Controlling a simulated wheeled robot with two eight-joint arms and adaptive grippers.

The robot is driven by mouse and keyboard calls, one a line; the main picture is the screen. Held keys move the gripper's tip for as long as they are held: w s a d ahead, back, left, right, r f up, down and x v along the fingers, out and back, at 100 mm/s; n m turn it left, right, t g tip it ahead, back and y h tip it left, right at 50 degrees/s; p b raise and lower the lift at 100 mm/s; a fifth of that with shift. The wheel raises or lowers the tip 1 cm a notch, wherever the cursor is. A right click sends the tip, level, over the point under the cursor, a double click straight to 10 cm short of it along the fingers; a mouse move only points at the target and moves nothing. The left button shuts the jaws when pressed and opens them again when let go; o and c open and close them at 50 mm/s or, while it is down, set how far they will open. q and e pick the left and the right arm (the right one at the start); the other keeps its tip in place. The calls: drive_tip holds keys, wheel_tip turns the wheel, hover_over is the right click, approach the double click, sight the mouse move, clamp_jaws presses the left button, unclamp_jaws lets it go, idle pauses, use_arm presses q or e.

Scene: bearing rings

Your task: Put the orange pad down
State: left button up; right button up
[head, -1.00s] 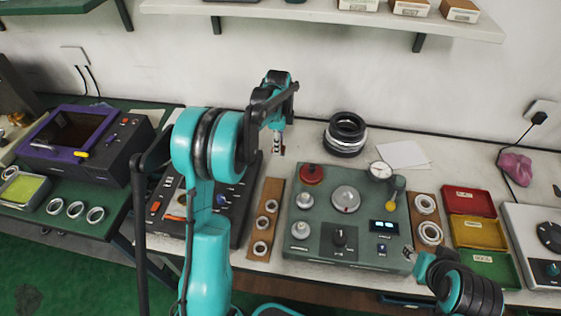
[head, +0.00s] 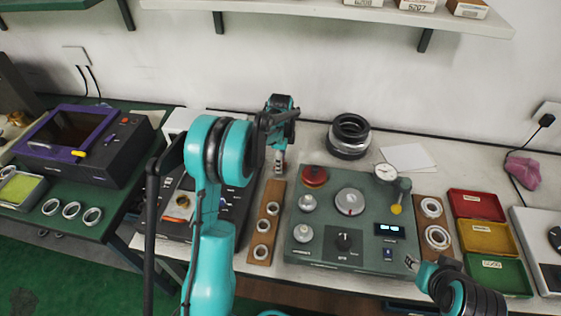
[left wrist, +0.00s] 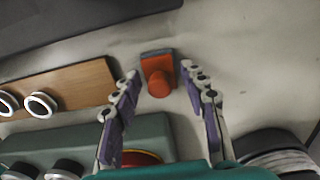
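The orange pad (left wrist: 158,78), a small block with a dark grey edge and a round orange knob, sits on the pale bench in the left wrist view. My left gripper (left wrist: 160,82) is open, with one finger on each side of the pad and a visible gap to both. In the head view my left gripper (head: 279,160) points down at the bench behind the wooden ring board, and the pad cannot be made out there. My right gripper (head: 418,268) shows only in part at the lower right, its fingers unclear.
A wooden board with rings (head: 265,225) and a green control box (head: 325,240) are close to my left gripper. Black stacked rings (head: 348,137) stand behind the box. Red, yellow and green trays (head: 488,238) are at the right. Pale bench shows around the pad.

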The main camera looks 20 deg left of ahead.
use_arm(q)
drive_tip(key=shift+r+p, duration=0.3)
drive_tip(key=shift+r, duration=0.25)
wheel_tip(320, 180, up, 11)
drive_tip(key=p, duration=0.4)
drive_tip(key=s+d+r+n+t, duration=0.2)
drive_tip(key=s+d+r+n, duration=0.15)
drive_tip(key=s+r, duration=0.2)
drive_tip(key=s+d+r+n+t, duration=0.1)
drive_tip(key=s+d+r+n, duration=0.25)
drive_tip(key=s, duration=0.25)
drive_tip(key=s+d+f+n+t, duration=0.1)
drive_tip(key=s+d+n+t, duration=0.1)
drive_tip(key=s+n, duration=0.2)
drive_tip(key=s+d+f+n+t, duration=0.1)
drive_tip(key=s+n, duration=0.3)
drive_tip(key=s, duration=0.6)
drive_tip(key=shift+s+d+f+t, duration=0.25)
drive_tip(key=shift+d+f+t, duration=0.15)
drive_tip(key=shift+d+t, duration=0.35)
drive_tip(key=shift+o, duration=0.2)
drive_tip(key=shift+d, duration=0.1)
